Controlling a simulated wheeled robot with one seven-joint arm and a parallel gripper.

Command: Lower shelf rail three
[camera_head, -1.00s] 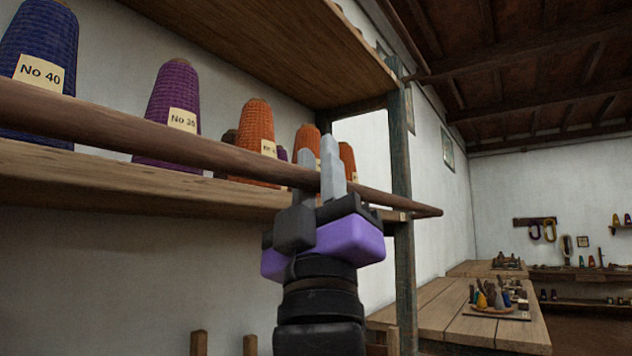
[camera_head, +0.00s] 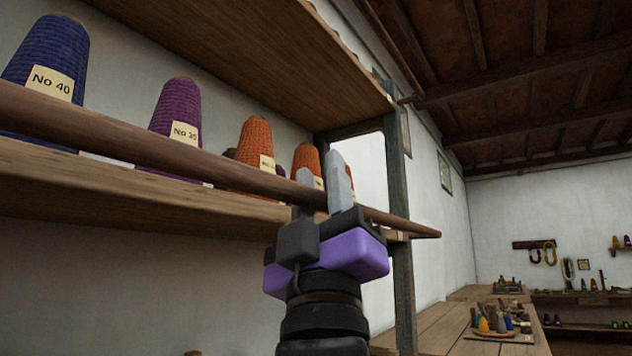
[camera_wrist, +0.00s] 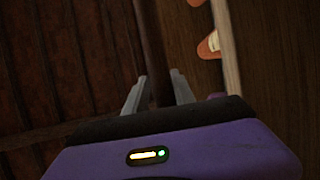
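The shelf rail, a long brown wooden rod (camera_head: 130,138), runs along the front of the yarn shelf from the left edge to a tapered right end. My gripper (camera_head: 321,178) points up at the rail near its right end, the two grey fingers straddling it. In the wrist view the rail (camera_wrist: 152,45) passes between the fingertips (camera_wrist: 158,84) of my gripper, very close to both. Whether the fingers press on it cannot be told. The rail's number is not visible.
The shelf board (camera_head: 120,190) holds cones, including a blue cone (camera_head: 50,50) and a purple cone (camera_head: 177,103). An upper shelf (camera_head: 255,50) hangs above, with a post (camera_head: 397,180) at the right. A wooden table (camera_head: 430,325) stands farther right. Space is open right of the rail's end.

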